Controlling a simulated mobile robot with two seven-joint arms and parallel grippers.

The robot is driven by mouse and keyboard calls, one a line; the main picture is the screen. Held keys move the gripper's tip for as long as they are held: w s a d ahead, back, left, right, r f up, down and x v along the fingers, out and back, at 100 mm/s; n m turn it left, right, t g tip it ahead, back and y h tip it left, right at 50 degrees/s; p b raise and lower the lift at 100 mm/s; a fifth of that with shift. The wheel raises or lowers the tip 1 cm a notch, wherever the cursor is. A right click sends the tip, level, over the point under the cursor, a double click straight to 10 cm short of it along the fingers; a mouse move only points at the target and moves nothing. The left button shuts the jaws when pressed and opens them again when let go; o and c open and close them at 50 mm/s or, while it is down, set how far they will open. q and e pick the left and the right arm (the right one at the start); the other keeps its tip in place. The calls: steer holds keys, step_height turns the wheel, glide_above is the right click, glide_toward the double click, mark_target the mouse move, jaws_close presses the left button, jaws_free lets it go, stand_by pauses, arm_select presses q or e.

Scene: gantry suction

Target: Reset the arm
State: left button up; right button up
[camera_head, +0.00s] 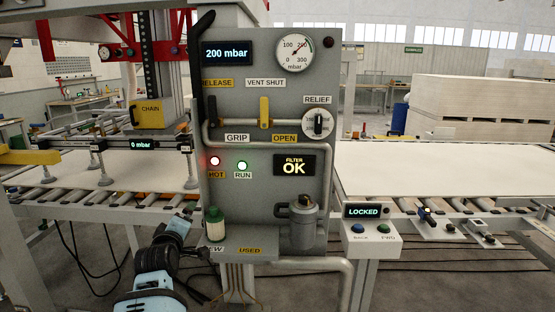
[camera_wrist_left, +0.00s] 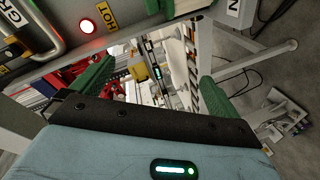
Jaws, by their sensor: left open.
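My left arm, blue and black, rises from the bottom left of the head view. Its gripper (camera_head: 187,222) is beside the lower left edge of the grey control panel (camera_head: 265,215), left of a small green-capped bottle (camera_head: 214,226) on the panel's shelf. In the left wrist view the two green fingers of the left gripper (camera_wrist_left: 155,72) stand wide apart with nothing between them. My right gripper is not in view.
The panel shows 200 mbar (camera_head: 227,53), FILTER OK (camera_head: 294,165), a yellow handle (camera_head: 264,112) and a grey canister (camera_head: 303,222). A LOCKED control box (camera_head: 363,212) stands right of it. Roller conveyors with white boards (camera_head: 430,168) lie on both sides.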

arm_select(q)
steer(key=s+f+m+g, duration=0.3)
steer(key=s+f+m, duration=0.5)
steer(key=s+f, duration=1.55)
steer(key=s+d+f+m+g+h, duration=0.1)
steer(key=s+d+f+m, duration=0.1)
steer(key=s, duration=0.6)
steer(key=s+d+f+m+g+h, duration=0.1)
steer(key=s+d+f+m, duration=0.1)
steer(key=s, duration=0.7)
steer(key=s+d+f+m+g+h, duration=0.1)
steer(key=s+d+f+m, duration=0.1)
steer(key=s+f, duration=0.4)
steer(key=shift+s+m, duration=0.7)
steer(key=shift+s, duration=0.45)
steer(key=shift+f, duration=0.1)
